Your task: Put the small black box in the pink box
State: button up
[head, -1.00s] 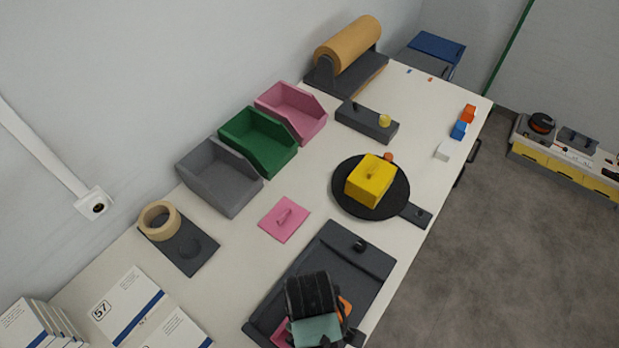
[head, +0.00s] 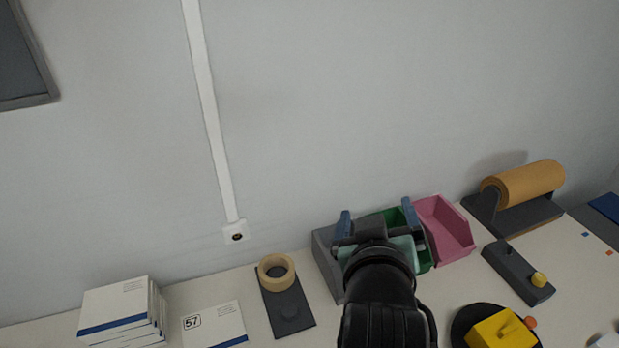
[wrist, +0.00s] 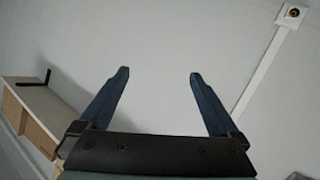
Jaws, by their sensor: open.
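The pink box (head: 443,228), an open-topped bin, stands against the wall in the head view, right of the green bin. My gripper (head: 376,213) is raised with its blue fingers spread and nothing between them. In the head view it covers much of the grey and green bins, left of the pink box. In the wrist view the open fingers (wrist: 158,73) have only the plain wall behind them. I cannot make out a small black box in the current views.
A grey bin (head: 325,265) and green bin (head: 427,256) stand beside the pink one. A tape roll (head: 276,271), stacked white boxes (head: 120,312), a brown paper roll (head: 524,184) and a yellow block (head: 500,332) are on the table. A wooden box (wrist: 45,112) shows in the wrist view.

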jog(key=s+a+r+t, duration=0.1)
jog(key=a+r+t, duration=0.15)
jog(key=r, duration=0.65)
jog(key=a+r+t, duration=0.2)
jog(key=r+t, duration=0.2)
jog(key=r, duration=0.5)
jog(key=s+a+r+m+t+y, duration=0.1)
jog(key=s+a+r+t, duration=0.1)
jog(key=s+r, duration=0.3)
jog(key=s+a+r+m+t+y, duration=0.1)
jog(key=s+a+r+t, duration=0.2)
jog(key=r, duration=1)
jog(key=s+t, duration=0.2)
jog(key=s, duration=0.1)
jog(key=shift+y, duration=0.4)
jog(key=shift+r, duration=0.1)
